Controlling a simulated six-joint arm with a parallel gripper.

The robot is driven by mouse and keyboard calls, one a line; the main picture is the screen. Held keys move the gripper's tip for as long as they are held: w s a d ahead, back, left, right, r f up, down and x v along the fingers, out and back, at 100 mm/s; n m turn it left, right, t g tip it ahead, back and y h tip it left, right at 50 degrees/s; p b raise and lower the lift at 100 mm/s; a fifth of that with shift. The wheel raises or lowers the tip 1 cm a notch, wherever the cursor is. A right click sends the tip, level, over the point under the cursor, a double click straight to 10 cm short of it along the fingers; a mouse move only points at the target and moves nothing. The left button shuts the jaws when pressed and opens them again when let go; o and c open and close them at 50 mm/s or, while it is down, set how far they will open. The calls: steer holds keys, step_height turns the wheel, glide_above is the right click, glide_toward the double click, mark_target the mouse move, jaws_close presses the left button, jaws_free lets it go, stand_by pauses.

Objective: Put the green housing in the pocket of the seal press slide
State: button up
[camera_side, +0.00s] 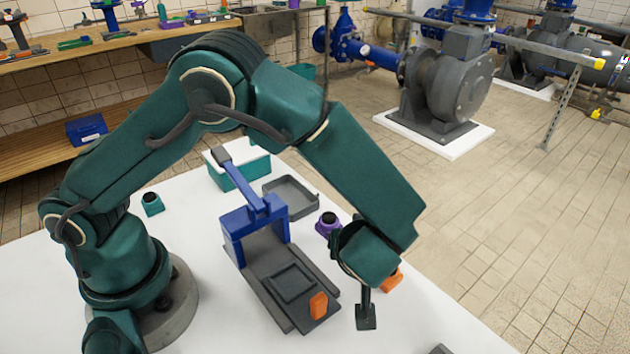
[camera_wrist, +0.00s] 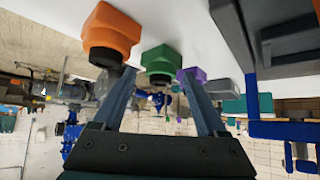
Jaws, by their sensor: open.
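The green housing (camera_wrist: 160,60) stands on the table between the orange and purple housings in the wrist view, its dark round top towards the picture's bottom, as this view is upside down. It appears between my fingertips but farther off; the exact gap is unclear. In the side view my wrist hides it. My gripper (camera_side: 366,318) is open and empty, low over the table to the right of the press; both fingers show in the wrist view (camera_wrist: 158,82). The seal press (camera_side: 243,222) has a blue frame, and its dark slide has a square pocket (camera_side: 292,283), which looks empty.
An orange housing (camera_side: 392,281) stands close to my wrist and a purple housing (camera_side: 328,224) farther back. An orange block (camera_side: 318,305) sits on the slide's front end.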

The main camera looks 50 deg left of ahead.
steer(key=shift+w+a+f, duration=0.15)
steer(key=shift+a+f, duration=0.05)
steer(key=shift+f, duration=0.05)
jaws_close()
steer(key=shift+r, duration=0.1)
